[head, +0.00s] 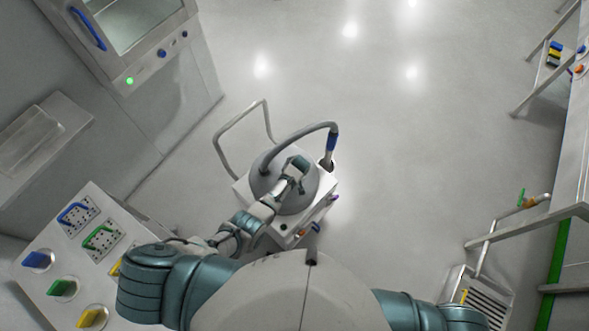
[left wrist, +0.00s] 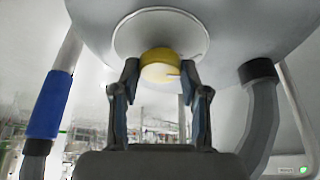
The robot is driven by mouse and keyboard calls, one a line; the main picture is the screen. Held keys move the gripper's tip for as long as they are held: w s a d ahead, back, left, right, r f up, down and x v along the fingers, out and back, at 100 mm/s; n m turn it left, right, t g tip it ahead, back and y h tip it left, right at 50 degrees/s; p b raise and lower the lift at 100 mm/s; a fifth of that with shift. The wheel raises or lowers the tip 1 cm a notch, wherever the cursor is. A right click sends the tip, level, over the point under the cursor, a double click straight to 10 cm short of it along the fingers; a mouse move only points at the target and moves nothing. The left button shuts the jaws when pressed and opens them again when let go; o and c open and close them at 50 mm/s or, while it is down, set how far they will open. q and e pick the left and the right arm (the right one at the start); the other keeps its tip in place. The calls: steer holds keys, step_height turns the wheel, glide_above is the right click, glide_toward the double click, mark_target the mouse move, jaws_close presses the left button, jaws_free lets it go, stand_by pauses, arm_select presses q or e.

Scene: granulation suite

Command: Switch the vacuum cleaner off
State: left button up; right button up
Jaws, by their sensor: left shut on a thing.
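The vacuum cleaner (head: 318,208) stands on the floor in the middle of the head view, a pale box with a grey dome on top and a grey hose looping over it. My left gripper (head: 300,163) is over the dome and hides the part under it. In the left wrist view a yellow knob (left wrist: 160,66) sits on a pale round plate (left wrist: 180,32) on the grey housing. My left gripper's two fingers are on either side of the knob, shut on it. My right arm shows at the bottom right; its gripper is out of view.
A panel (head: 50,240) with coloured handles and knobs stands at the lower left. A cabinet with a green light (head: 129,81) is at the upper left. Metal tables line the right. A vacuum handle loop (head: 222,135) rises behind the dome. The floor (head: 390,130) beyond is clear.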

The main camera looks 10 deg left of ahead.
arm_select(q)
steer(key=shift+s+d, duration=0.1)
steer(key=shift+d, duration=0.05)
steer(key=o, duration=1.1)
steer(key=shift+o, duration=0.2)
steer(key=v, duration=1.2)
steer(key=shift+d+f, duration=0.1)
